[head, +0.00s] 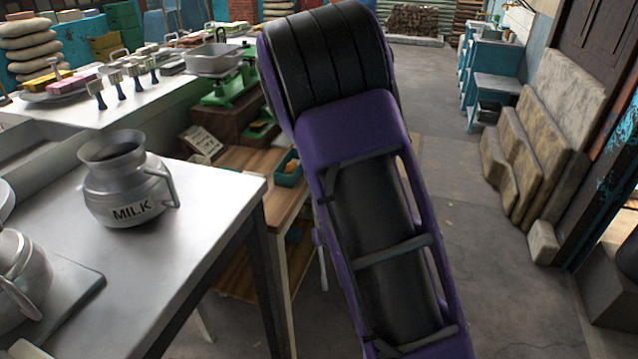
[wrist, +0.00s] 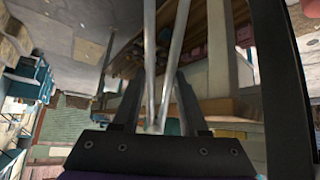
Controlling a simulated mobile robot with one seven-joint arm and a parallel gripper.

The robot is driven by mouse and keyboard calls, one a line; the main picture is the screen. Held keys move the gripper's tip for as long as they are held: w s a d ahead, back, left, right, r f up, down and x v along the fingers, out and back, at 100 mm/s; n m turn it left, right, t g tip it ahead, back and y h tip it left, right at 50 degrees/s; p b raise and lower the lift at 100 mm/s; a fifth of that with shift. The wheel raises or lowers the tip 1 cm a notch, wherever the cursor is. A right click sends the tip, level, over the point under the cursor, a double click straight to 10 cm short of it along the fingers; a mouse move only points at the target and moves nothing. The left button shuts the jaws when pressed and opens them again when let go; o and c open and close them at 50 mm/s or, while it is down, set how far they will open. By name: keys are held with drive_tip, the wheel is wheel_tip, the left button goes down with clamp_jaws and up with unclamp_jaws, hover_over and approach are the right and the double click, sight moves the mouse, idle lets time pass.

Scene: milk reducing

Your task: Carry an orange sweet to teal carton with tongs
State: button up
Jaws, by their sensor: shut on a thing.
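My gripper (wrist: 157,80) shows in the wrist view, its two dark fingers on either side of the metal tongs (wrist: 173,60). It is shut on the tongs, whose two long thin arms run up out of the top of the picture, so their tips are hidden. In the head view my purple arm hides the gripper. A small teal carton (head: 288,168), open at the top, stands on a wooden table left of my arm.
A metal table (head: 215,192) holds a grey milk jug (head: 128,190) at left. A green scale (head: 232,84) and several small items stand on the counter behind. Stone slabs (head: 560,110) lean at right. The floor right of my arm is clear.

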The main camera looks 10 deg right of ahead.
wheel_tip(320, 180, down, 6)
drive_tip(key=s, duration=0.2)
drive_tip(key=shift+d+f, duration=0.15)
drive_tip(key=shift+w, duration=0.1)
